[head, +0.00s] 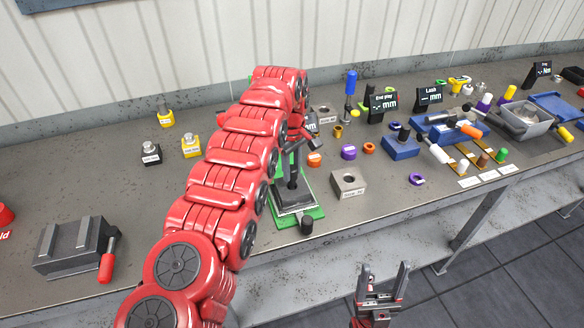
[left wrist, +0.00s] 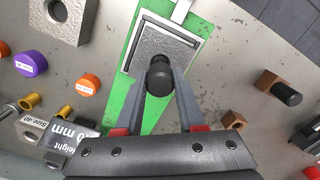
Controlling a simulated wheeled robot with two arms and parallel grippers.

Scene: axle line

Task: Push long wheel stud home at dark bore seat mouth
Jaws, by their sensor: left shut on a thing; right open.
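My left gripper (left wrist: 160,88) is shut on a black round-ended piece (left wrist: 160,70). The piece is seen nearly end-on, so I cannot tell whether it is the long wheel stud. Below it is a grey square plate (left wrist: 190,45) on a green base (left wrist: 135,45). The plate also shows in the head view (head: 281,203), where my left arm partly covers this station. I cannot tell whether the held piece touches the plate. No dark bore seat mouth can be made out under the fingers. My right gripper (head: 382,284) is open and empty, in front of the bench edge.
A grey block with a hole (head: 348,184) stands right of the green base. Orange (head: 314,159) and purple (head: 348,152) rings lie near it. A height display (left wrist: 68,138) stands close behind. Brown blocks, one with a black cylinder (left wrist: 286,94), are on the wrist view's right.

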